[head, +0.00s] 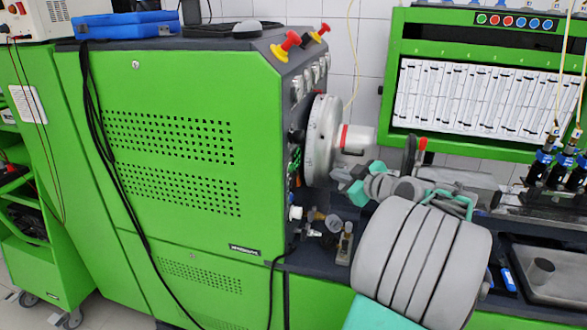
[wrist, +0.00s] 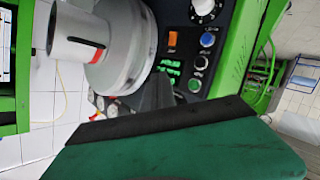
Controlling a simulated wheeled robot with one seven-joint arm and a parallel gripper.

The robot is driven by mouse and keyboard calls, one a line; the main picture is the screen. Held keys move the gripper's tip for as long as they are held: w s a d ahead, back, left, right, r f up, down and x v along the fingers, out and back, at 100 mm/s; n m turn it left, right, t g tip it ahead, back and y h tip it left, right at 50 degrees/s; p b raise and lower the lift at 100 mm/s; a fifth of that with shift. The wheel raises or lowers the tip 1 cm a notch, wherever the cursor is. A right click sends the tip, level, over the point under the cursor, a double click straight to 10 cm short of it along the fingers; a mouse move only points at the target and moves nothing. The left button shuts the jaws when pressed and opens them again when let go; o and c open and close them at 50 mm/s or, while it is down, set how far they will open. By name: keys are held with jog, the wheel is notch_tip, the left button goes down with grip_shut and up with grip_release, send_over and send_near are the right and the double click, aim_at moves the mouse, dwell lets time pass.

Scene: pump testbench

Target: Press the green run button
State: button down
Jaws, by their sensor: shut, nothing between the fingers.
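The green run button appears to be the small round green-ringed button (wrist: 194,85) at the bottom of a column on the dark control panel in the wrist view. A blue button (wrist: 207,40) and a dark, pale-ringed button (wrist: 201,62) sit above it. My gripper (wrist: 158,92) is shut and empty. In the wrist view its dark tip overlaps the panel just left of the green-ringed button; I cannot tell whether it touches. In the head view my gripper (head: 345,179) is right of the machine's side panel, below the flywheel, and the button cannot be made out.
A large pale flywheel (head: 323,140) with a shaft juts from the machine near my gripper. An orange switch (wrist: 173,39), a green display (wrist: 170,66) and a knob (wrist: 205,8) share the panel. Fittings (head: 333,222) stick out below. Red mushroom buttons (head: 286,44) stand on top.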

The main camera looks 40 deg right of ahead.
aim_at(291, 168)
jog(key=w+a+p, duration=0.2)
jog(key=w+a, duration=0.3)
jog(key=w, duration=0.2)
jog(key=shift+a, duration=0.15)
jog(key=shift+s, duration=0.1)
jog(key=shift+a, duration=0.1)
dwell(1.8)
jog(key=shift+w+a+b, duration=0.15)
jog(key=shift+w+b, duration=0.25)
jog(key=shift+b, duration=0.1)
